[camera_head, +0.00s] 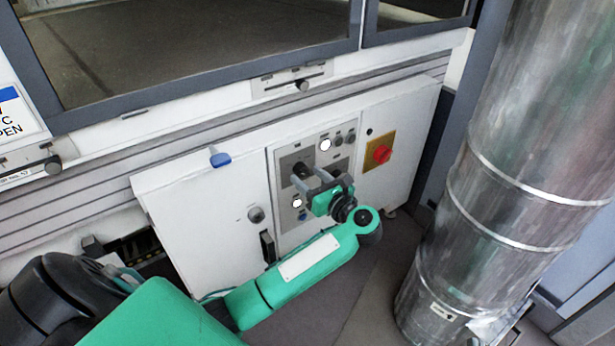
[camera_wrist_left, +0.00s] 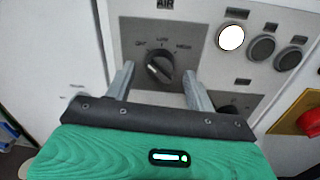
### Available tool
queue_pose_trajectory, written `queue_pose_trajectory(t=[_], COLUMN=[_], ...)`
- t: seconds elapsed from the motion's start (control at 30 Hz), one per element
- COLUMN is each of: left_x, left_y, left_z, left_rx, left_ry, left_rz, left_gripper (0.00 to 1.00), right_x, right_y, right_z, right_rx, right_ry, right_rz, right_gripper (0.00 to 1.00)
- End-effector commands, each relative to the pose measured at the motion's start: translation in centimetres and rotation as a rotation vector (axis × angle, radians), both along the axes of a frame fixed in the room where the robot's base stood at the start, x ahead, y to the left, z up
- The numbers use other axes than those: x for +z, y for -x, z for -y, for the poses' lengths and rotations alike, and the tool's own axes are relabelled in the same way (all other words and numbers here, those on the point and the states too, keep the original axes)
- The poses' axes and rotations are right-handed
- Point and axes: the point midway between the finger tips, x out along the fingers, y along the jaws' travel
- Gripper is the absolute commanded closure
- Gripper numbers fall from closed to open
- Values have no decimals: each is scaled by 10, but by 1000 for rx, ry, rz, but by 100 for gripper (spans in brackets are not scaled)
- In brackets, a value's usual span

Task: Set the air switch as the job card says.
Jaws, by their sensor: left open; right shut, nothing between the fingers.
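The air switch is a black rotary knob on a grey plate marked AIR. It shows in the left wrist view (camera_wrist_left: 160,67) and in the head view (camera_head: 301,169). Labels that look like OFF, LOW and HIGH run in an arc above it. Its ridge is slanted, with a pale mark on it; I cannot tell surely which label it points to. My left gripper (camera_head: 311,178) is open in front of the plate, one finger on each side of the knob in the wrist view (camera_wrist_left: 158,78). Contact cannot be judged. My right gripper and a readable job card are not in view.
A lit white lamp (camera_wrist_left: 230,38) and dark round buttons (camera_wrist_left: 262,48) sit right of the switch. A red knob on a yellow plate (camera_head: 380,152) is further right. A large metal duct (camera_head: 510,150) stands right of the cabinet (camera_head: 205,200).

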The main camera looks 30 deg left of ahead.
Motion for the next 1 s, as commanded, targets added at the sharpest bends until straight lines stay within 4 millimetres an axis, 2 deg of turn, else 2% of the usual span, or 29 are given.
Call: queue_pose_trajectory(t=[0.13, 0.43, 0.47, 0.6, 0.67, 0.7, 1.0], left_x=[0, 0, 0, 0, 0, 0, -1], left_y=[-3, -4, -4, -4, -4, -4, -3], left_z=[-9, -11, -11, -11, -11, -11, -10], left_rx=[0, 0, 0, 0, 0, 0, 0], left_ry=[-1, 0, 0, 0, 0, 0, -8], left_rz=[0, 0, 0, 0, 0, 0, -29], left_gripper=[45, 45, 47, 75, 86, 89, 89], right_x=[3, 9, 9, 9, 8, 8, 3], right_y=[-1, -4, -4, -4, -4, -4, -1], right_z=[1, 2, 2, 2, 2, 2, 1], right_rx=[-3, -7, -7, -6, -7, -7, -4], right_ry=[-4, -6, -6, -6, -5, -5, -2], right_rz=[18, 38, 38, 36, 35, 34, 9], right_gripper=[100, 100, 100, 100, 100, 100, 100])
